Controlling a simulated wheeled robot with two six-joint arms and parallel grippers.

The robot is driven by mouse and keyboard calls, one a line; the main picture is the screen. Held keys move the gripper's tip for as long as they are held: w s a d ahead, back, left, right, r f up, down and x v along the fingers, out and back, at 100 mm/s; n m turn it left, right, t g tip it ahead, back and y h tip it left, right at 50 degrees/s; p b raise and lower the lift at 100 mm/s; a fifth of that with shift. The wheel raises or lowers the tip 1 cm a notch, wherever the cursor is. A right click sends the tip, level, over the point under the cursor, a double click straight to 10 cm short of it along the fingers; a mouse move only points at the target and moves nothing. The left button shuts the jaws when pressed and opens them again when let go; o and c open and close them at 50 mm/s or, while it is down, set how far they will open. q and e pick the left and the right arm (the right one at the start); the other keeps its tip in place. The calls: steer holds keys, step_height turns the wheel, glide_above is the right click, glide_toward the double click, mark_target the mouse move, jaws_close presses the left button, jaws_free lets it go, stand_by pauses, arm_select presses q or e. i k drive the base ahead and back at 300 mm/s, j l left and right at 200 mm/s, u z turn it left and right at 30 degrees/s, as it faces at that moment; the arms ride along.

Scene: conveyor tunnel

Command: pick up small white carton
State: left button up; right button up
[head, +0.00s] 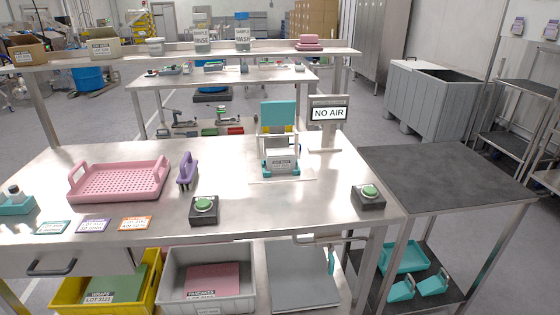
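A small whitish box with a printed label (282,163) sits in a teal fixture (278,115) at the middle right of the steel table in the head view. It looks like a small white carton, but its label is too small to read. The fixture's upright plate rises behind it, and teal holders flank its lower corners. An open-looking pale box with a label (105,48) stands on the raised shelf at the back left. Neither of my grippers is in view.
The steel table (240,175) holds a pink perforated tray (118,198), a purple tool (187,171), two green-button boxes (204,205) and a NO AIR sign (329,113). Bins, including a grey one (170,275), sit below. A dark-topped cart (445,175) at right is clear on top.

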mark_target(282, 163)
steer(key=i+l, duration=0.55)
steer(key=l, duration=0.25)
steer(key=i+l+u, duration=0.1)
steer(key=i+l, duration=0.2)
steer(key=l, duration=0.1)
